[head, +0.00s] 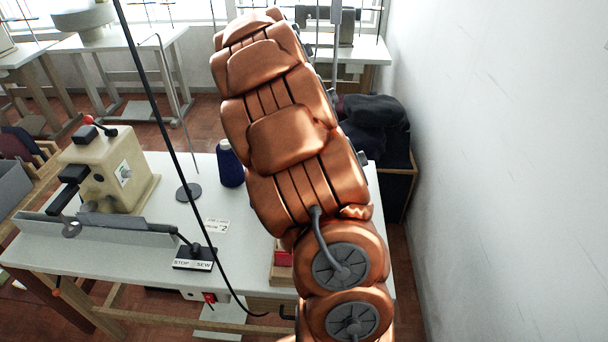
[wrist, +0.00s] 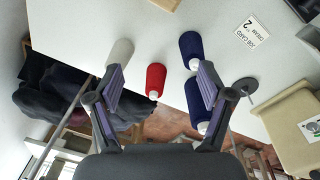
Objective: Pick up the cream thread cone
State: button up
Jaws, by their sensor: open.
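The cream thread cone (wrist: 121,50) stands on the white table at the upper left in the wrist view, beyond my left finger, which overlaps its lower part. My gripper (wrist: 162,70) is open with nothing between its fingers, and the cone is outside the gap, to its left. In the head view my copper arm hides the gripper and the cream cone. A job card (wrist: 253,34) with "CREAM" and "2" lies on the table.
A red cone (wrist: 156,79) and two navy cones (wrist: 190,48) (wrist: 194,96) stand close by; one navy cone is partly behind my right finger. A rod stand (wrist: 246,86) and beige machine (head: 112,172) are nearby. A white wall (head: 500,180) is at right.

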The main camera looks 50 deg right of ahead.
jog(key=shift+t, duration=0.5)
jog(key=w+d+f, duration=0.1)
jog(key=d+f, duration=0.1)
jog(key=d, duration=0.2)
jog(key=w+d+f, duration=0.1)
jog(key=d+f, duration=0.2)
jog(key=d, duration=0.1)
jog(key=w+d+f, duration=0.2)
jog(key=d, duration=0.2)
jog(key=shift+d+f, duration=0.15)
jog(key=shift+f, duration=0.15)
jog(key=shift+w+d+f, duration=0.2)
jog(key=shift+d+f, duration=0.2)
jog(key=shift+d, duration=0.05)
jog(key=shift+d+f+p, duration=0.2)
jog(key=shift+f+p, duration=0.65)
jog(key=shift+f, duration=0.85)
jog(key=shift+d+f+p, duration=0.15)
jog(key=shift+f+p, duration=0.65)
jog(key=shift+f, duration=1.35)
jog(key=c, duration=1.3)
jog(key=shift+r, duration=0.1)
